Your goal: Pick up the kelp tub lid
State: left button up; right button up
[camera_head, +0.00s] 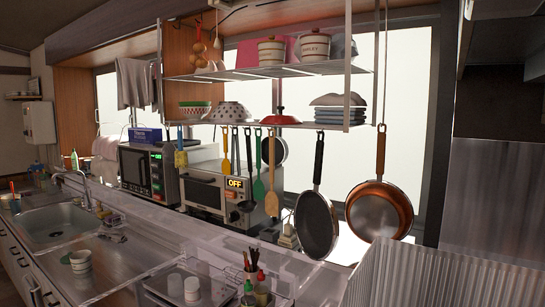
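Two pale tubs with lids stand on the upper hanging shelf. The right tub (314,49) seems to be labelled "BARLEY". The left tub (271,54) has dark marking that I cannot read clearly. Its lid (271,40) sits on top of it. I cannot tell whether this is the kelp tub lid. Neither of my grippers shows in the head view.
A hanging rack (268,124) carries bowls, a red lid (281,117) and stacked plates (340,115). A black pan (316,225) and a copper pan (379,210) hang below.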

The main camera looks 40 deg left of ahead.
aim_at(66, 259)
jog(key=u, duration=2.5)
